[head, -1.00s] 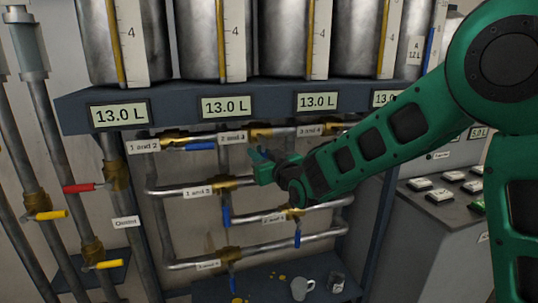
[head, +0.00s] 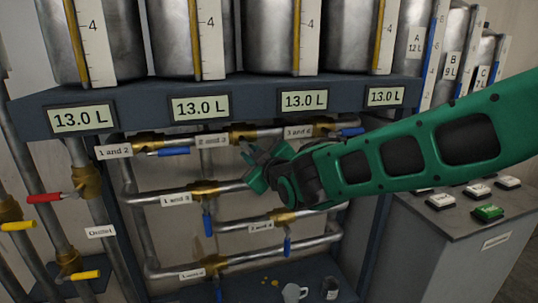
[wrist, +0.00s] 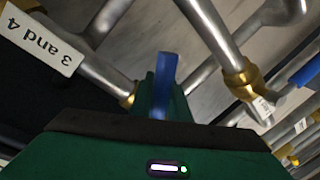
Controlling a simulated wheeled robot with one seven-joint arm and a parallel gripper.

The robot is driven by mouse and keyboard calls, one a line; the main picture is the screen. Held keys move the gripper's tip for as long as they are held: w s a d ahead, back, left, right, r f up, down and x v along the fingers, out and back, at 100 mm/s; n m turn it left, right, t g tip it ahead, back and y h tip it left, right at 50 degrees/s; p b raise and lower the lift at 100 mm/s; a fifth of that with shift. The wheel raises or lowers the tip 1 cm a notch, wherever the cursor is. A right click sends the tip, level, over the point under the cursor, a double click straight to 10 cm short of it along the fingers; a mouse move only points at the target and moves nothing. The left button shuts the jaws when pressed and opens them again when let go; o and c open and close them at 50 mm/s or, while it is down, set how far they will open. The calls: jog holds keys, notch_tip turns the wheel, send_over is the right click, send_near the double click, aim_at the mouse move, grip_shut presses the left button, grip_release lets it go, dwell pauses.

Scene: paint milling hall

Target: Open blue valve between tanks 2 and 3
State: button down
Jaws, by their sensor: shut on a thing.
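The valve labelled "2 and 3" (head: 211,140) sits on the upper pipe under the tank shelf, with a brass body (head: 243,132). My gripper (head: 257,166) is just below and right of that brass body and hides the handle there in the head view. In the wrist view, my gripper (wrist: 160,92) is shut on a blue handle (wrist: 163,75), which stands up between the fingers. A "3 and 4" label (wrist: 42,38) appears upside down at the left of the wrist view. The handle's exact angle to its pipe is hard to tell.
The "1 and 2" valve's blue handle (head: 174,152) lies along its pipe. Lower blue handles (head: 208,224) (head: 287,246) hang down close by. Red (head: 43,197) and yellow (head: 85,274) handles are at left. A mug (head: 293,292) stands below; a button console (head: 450,225) is at right.

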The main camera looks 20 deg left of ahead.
jog(key=shift+r, duration=0.15)
dwell(0.3)
jog(key=c, duration=1.7)
grip_release()
jog(key=shift+o, duration=0.2)
jog(key=shift+d, duration=0.1)
